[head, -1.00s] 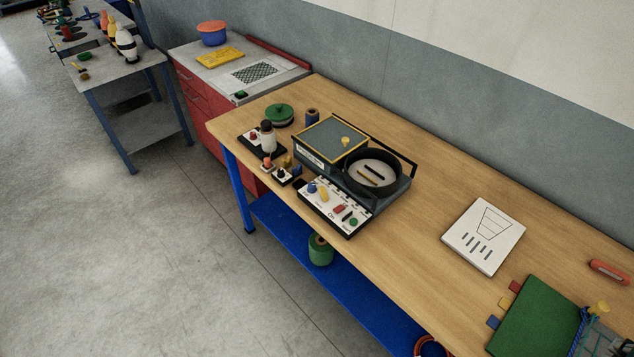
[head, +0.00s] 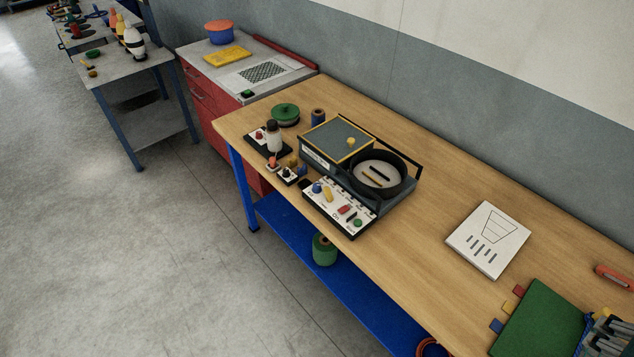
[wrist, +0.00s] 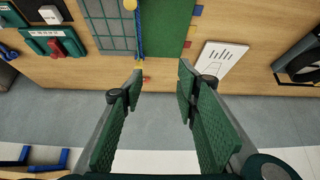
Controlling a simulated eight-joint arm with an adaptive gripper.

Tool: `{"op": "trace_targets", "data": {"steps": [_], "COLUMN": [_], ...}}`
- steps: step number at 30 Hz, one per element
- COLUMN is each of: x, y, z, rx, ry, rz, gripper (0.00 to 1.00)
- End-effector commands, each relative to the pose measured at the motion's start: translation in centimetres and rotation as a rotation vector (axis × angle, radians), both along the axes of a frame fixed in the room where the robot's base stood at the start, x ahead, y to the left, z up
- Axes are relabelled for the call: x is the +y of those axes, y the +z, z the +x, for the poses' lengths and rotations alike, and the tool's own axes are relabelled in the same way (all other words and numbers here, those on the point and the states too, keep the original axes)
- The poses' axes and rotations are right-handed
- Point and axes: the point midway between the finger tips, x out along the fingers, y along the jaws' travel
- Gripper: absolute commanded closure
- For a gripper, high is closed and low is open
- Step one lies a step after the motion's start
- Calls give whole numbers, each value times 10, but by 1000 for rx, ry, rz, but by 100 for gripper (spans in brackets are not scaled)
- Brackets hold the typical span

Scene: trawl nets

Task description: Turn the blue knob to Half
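The blue knob (head: 317,188) sits at the left end of a white control panel (head: 338,213) on the wooden bench in the head view. Beside it on the panel are a yellow lever (head: 328,195), a red control and a green button. The markings are too small to read, so I cannot tell the knob's setting. My gripper (wrist: 160,80) is open and empty in the wrist view, with green pads on its fingers.
Behind the panel stands a machine with a black round pan (head: 376,174). Small switches and a bottle-like item (head: 273,137) crowd its left. A white card (head: 489,239) and green mat (head: 543,318) lie right. Bare wood lies between pan and card.

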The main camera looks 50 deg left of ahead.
Motion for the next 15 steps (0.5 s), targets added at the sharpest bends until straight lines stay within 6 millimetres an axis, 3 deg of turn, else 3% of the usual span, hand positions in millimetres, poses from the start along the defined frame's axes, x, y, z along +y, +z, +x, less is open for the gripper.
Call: {"op": "trace_targets", "data": {"steps": [15], "x": [82], "y": [34], "z": [63], "rx": [92], "ry": [144], "rz": [0], "gripper": [69]}}
